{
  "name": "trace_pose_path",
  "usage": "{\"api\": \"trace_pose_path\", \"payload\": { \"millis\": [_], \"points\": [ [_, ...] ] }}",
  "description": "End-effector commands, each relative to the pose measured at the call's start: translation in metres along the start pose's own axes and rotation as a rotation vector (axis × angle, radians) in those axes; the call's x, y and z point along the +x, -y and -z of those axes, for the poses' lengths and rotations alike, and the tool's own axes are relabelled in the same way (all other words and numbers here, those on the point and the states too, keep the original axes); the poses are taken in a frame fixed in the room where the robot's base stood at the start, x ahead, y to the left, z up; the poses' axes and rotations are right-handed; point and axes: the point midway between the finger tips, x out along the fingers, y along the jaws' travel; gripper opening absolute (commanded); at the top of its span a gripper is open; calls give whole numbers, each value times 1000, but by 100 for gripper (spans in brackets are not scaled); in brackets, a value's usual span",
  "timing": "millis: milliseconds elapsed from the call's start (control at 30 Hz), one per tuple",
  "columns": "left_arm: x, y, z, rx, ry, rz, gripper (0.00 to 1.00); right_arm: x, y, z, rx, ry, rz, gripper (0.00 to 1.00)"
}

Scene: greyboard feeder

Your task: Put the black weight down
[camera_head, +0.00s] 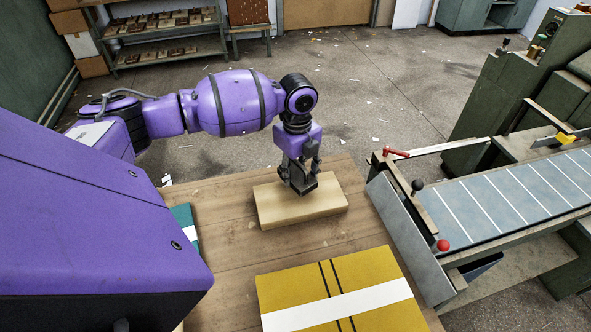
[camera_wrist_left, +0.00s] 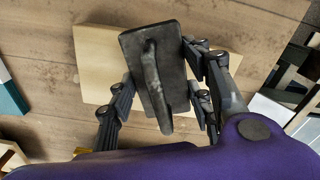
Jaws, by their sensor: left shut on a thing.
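The black weight (camera_head: 304,187) is a dark slab with a raised handle; it shows most clearly in the left wrist view (camera_wrist_left: 178,72). My left gripper (camera_head: 297,174) points down and is shut on the weight, its fingers on both sides of the handle. The weight is over a pale wooden block (camera_head: 328,207), which also shows behind it in the left wrist view (camera_wrist_left: 93,62). I cannot tell whether the weight touches the block's top. My right gripper is not in view.
The block lies on a wooden table (camera_head: 225,255). A yellow board with a white band (camera_head: 380,268) lies in front, and a teal piece (camera_head: 183,217) lies to the left. A feeder with a striped grey bed (camera_head: 490,208) stands at the right. Bare table shows around the block.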

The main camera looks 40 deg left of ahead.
Motion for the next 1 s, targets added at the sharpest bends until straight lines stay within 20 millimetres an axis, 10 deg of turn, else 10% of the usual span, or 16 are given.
{"api": "trace_pose_path", "payload": {
  "millis": [600, 633, 1000],
  "points": [
    [25, 0, 0, 1, 1, 2, 0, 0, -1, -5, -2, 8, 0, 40],
    [26, -2, 0, 1, 0, -3, 50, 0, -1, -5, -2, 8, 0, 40],
    [27, -2, 0, 1, 0, -4, 65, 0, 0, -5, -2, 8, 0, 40]
  ]
}}
